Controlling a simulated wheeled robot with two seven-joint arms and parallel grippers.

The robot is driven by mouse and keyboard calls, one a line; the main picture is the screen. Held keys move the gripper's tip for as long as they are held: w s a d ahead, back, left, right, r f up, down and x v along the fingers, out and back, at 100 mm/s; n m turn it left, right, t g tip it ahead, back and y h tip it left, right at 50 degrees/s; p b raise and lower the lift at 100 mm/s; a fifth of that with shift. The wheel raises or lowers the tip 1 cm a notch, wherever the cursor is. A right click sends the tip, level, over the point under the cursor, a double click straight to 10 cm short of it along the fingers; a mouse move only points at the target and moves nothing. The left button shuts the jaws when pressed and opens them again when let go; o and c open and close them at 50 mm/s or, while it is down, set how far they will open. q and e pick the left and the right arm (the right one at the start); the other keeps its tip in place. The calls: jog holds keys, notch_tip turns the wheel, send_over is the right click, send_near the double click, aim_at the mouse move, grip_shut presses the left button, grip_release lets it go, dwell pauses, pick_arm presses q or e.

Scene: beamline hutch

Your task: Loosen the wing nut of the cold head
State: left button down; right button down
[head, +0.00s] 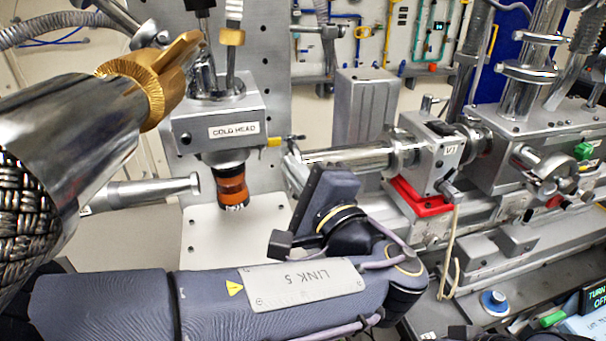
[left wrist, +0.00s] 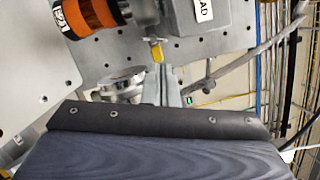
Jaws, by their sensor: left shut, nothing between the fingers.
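The cold head (head: 215,118) is a grey labelled block with an orange and black cylinder (head: 232,187) below it. A small yellow piece (head: 272,141) juts from its right side and looks like the wing nut, though its shape is too small to confirm. In the left wrist view the yellow piece (left wrist: 157,50) lies just beyond my fingertips. My left gripper (head: 289,163) is below and slightly right of it, shut and empty, its narrow grey fingers pointing towards it. I see a small gap. The left wrist view also shows the gripper (left wrist: 160,72). My right gripper is out of view.
A large brass fitting (head: 155,75) on a braided metal hose (head: 25,215) fills the upper left foreground. A horizontal steel tube (head: 345,155) runs right of my fingers to a beamline block (head: 435,155). A perforated plate (head: 272,60) stands behind.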

aim_at(270, 141)
pick_arm(q)
jog(key=p+x, duration=0.1)
jog(key=x, duration=0.4)
jog(key=shift+w+a, duration=0.1)
jog(key=n+b, duration=0.1)
jog(key=a+n+b, duration=0.1)
jog(key=b, duration=0.1)
jog(key=shift+r+g, duration=0.25)
jog(key=shift+g, duration=0.15)
jog(key=shift+d, duration=0.1)
